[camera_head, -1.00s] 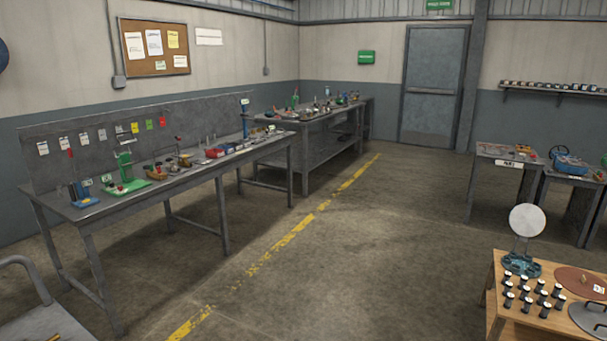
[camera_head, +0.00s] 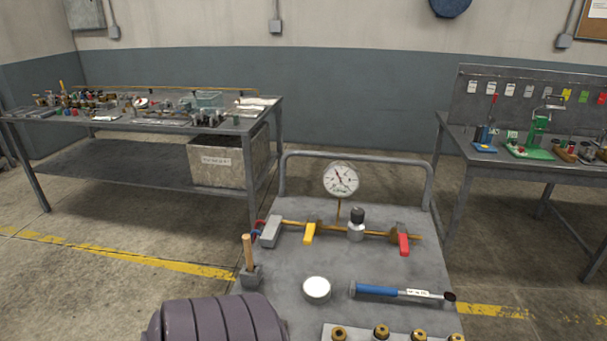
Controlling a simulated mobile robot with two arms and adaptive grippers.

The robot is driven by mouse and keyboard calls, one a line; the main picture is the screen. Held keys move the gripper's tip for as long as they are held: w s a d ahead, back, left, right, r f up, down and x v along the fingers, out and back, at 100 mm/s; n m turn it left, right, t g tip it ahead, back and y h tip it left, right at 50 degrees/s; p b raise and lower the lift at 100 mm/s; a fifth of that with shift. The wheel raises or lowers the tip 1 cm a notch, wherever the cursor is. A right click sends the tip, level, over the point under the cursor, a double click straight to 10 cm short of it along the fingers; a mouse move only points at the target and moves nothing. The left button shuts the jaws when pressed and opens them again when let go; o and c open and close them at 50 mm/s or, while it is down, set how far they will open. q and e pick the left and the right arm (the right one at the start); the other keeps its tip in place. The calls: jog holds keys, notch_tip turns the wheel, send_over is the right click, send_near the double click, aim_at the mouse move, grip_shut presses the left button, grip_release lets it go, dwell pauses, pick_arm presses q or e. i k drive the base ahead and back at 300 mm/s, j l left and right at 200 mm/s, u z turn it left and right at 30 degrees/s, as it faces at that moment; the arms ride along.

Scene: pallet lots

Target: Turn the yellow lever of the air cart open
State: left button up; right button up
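The air cart (camera_head: 392,270) stands close in front of me, a grey flat top with a tubular rail at its far side. A brass pipe runs across it. The yellow lever (camera_head: 310,233) sits on the pipe left of centre and hangs down from it toward me, across the pipe. A red lever (camera_head: 403,243) is at the pipe's right end. A round white pressure gauge (camera_head: 341,180) rises above the pipe on a thin stem, and a silver fitting with a black knob (camera_head: 357,224) stands between the levers. Neither of my grippers shows.
A blue-handled tool (camera_head: 382,291), a round white-topped tin (camera_head: 316,290) and a wooden-handled item (camera_head: 248,256) are on the cart. Ribbed dark cylinders (camera_head: 215,322) are at the front left. Cluttered benches stand behind left and at right (camera_head: 555,157).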

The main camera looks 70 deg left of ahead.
aim_at(307, 240)
jog(key=u, duration=2.2)
